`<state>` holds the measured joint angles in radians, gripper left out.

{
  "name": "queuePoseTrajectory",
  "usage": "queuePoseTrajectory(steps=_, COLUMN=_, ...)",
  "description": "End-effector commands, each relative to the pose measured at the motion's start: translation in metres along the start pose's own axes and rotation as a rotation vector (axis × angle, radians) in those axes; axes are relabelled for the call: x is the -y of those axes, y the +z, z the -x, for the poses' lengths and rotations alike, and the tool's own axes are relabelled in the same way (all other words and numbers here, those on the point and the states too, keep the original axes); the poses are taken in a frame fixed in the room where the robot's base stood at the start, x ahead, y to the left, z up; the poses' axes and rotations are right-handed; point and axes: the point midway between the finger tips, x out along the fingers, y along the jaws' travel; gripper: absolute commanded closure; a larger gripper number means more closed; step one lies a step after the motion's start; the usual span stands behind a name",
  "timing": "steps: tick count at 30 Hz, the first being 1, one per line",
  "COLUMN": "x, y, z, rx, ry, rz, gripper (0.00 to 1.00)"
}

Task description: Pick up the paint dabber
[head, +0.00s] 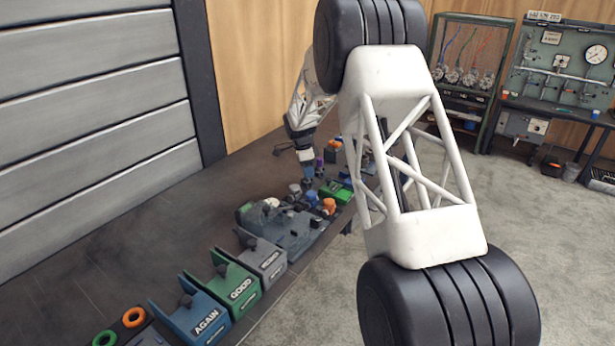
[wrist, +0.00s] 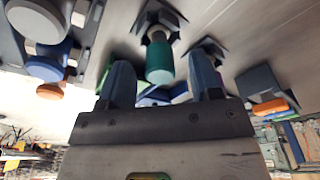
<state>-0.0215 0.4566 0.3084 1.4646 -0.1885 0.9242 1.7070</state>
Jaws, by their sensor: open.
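My gripper (head: 308,176) points down over the far part of the bench, close to several small parts. In the wrist view its two fingers (wrist: 161,66) are apart. A green cylinder (wrist: 159,62) with a pale neck and dark holder appears between and beyond the fingertips; whether it is touched cannot be told. It may be the paint dabber, but no label shows. In the head view my gripper and arm hide part of this area, and I cannot single the dabber out.
A grey fixture (head: 290,232) with orange and grey cylinders stands nearer on the bench (head: 60,260). A green box (head: 335,191) is close to my gripper. Grey, green GOOD (head: 240,288) and blue AGAIN (head: 205,322) bins line the front edge. The bench's left side is clear.

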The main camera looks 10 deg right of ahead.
Motion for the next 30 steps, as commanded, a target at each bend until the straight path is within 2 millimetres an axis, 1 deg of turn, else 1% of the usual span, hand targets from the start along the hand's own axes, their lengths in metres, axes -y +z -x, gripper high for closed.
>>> queuePoseTrajectory(steps=1, x=0.0, y=0.0, z=-0.007, rx=0.0, ry=0.002, rz=0.0, gripper=0.42)
queuePoseTrajectory(steps=3, x=0.0, y=0.0, z=-0.015, rx=0.0, ry=0.001, rz=0.0, gripper=0.42)
queuePoseTrajectory(steps=7, x=0.0, y=0.0, z=-0.023, rx=0.0, ry=0.0, rz=0.0, gripper=0.42)
queuePoseTrajectory(steps=25, x=0.0, y=0.0, z=-0.024, rx=0.0, ry=0.0, rz=0.0, gripper=0.42)
queuePoseTrajectory(steps=30, x=0.0, y=0.0, z=-0.024, rx=0.0, ry=0.0, rz=0.0, gripper=0.68)
